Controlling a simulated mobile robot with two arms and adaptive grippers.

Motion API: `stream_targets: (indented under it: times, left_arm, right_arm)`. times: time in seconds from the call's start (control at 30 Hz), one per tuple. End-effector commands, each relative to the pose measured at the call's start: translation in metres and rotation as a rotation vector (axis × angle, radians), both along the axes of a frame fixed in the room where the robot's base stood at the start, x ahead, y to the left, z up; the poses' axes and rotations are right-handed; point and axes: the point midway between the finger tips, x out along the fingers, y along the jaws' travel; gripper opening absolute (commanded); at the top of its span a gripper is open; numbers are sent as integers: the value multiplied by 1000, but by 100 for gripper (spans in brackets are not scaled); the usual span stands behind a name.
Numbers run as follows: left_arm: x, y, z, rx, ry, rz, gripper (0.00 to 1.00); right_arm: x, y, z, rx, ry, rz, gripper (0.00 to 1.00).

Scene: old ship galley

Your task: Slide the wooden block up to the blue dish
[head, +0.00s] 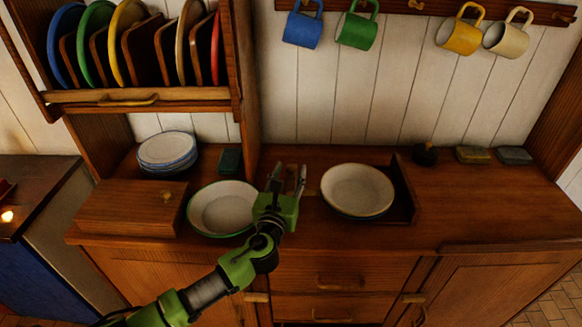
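A flat wooden block (130,208) with a small brass knob sits at the left front of the counter. Blue-rimmed dishes (168,151) are stacked close behind it, and the block hides part of the counter between them. My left gripper (287,174) is above the counter, well right of the block, between a green-rimmed dish (213,210) and a cream dish (357,189). Its fingers are apart with nothing visible between them. It covers the right edge of the green-rimmed dish. My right gripper is out of view.
A plate rack (140,95) hangs above the counter's left part. Mugs hang on a rail (405,8) at the back wall. A dark wooden frame (403,190) stands beside the cream dish. Small items, including a dark round pot (425,155), line the back right; the right front counter is clear.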

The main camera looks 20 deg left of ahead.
Motion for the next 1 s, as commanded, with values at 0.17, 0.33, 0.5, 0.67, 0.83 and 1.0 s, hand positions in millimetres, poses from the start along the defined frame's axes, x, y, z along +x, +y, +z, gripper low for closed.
stream_targets:
  times: [0.17, 0.33, 0.5, 0.67, 0.83, 1.0]
  left_arm:
    - [16, 1, 0, 1, 0, 0, 38]
    - [20, 2, 0, 1, 0, 0, 38]
    - [19, 2, 0, 1, 0, 0, 38]
    - [19, 2, 0, 1, 0, 0, 0]
    - [20, -1, 0, 0, 0, 0, 0]
    - [29, -32, -1, -5, 0, -2, 0]
  right_arm:
    - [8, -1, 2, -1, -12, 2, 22]
    - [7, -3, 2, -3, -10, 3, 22]
    - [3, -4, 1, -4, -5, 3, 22]
    - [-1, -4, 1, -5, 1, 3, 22]
    - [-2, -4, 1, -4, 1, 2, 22]
    - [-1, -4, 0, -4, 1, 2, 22]
